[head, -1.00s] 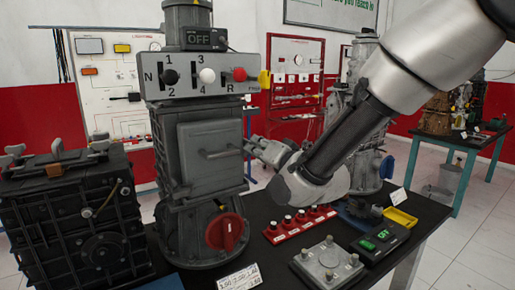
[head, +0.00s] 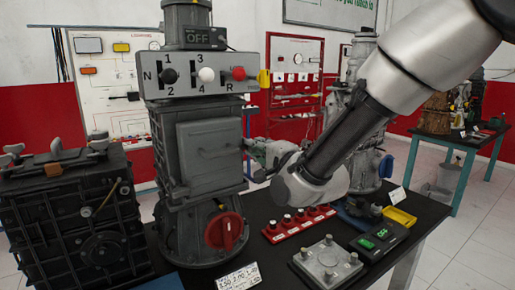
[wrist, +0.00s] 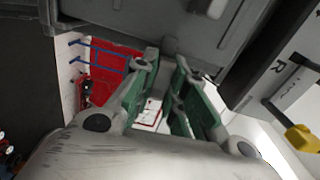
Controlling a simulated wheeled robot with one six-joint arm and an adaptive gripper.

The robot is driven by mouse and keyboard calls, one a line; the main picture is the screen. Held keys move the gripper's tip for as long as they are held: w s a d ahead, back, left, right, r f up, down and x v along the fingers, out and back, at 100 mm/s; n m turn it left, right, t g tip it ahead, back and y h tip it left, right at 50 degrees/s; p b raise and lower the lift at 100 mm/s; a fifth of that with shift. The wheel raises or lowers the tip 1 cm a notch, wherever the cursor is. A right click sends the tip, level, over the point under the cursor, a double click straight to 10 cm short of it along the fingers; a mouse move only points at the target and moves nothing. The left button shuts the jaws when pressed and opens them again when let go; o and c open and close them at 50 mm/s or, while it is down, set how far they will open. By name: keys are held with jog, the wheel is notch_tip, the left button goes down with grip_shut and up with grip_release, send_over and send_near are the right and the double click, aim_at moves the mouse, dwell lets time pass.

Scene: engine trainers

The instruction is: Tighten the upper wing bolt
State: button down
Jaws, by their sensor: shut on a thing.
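A grey cased trainer (head: 210,158) with a hinged door stands upright on the dark bench. My gripper (head: 250,148) reaches in from the right to the right side of this case, about level with the door handle. In the wrist view, my gripper's green-padded fingers (wrist: 165,62) point up at the underside edge of the grey case (wrist: 125,14). They are shut on the upper wing bolt at the case's side. The bolt is almost wholly hidden by the fingers, so its turn angle and seating cannot be told.
A black gearbox (head: 70,215) with wing nuts on top stands at left. A red strip of knobs (head: 299,223), a metal plate (head: 327,262) and a yellow tray (head: 399,217) lie below my arm.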

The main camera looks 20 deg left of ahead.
jog(key=shift+m, duration=0.4)
jog(key=c, duration=1.4)
grip_release()
jog(key=shift+c, duration=0.2)
jog(key=v, duration=1.2)
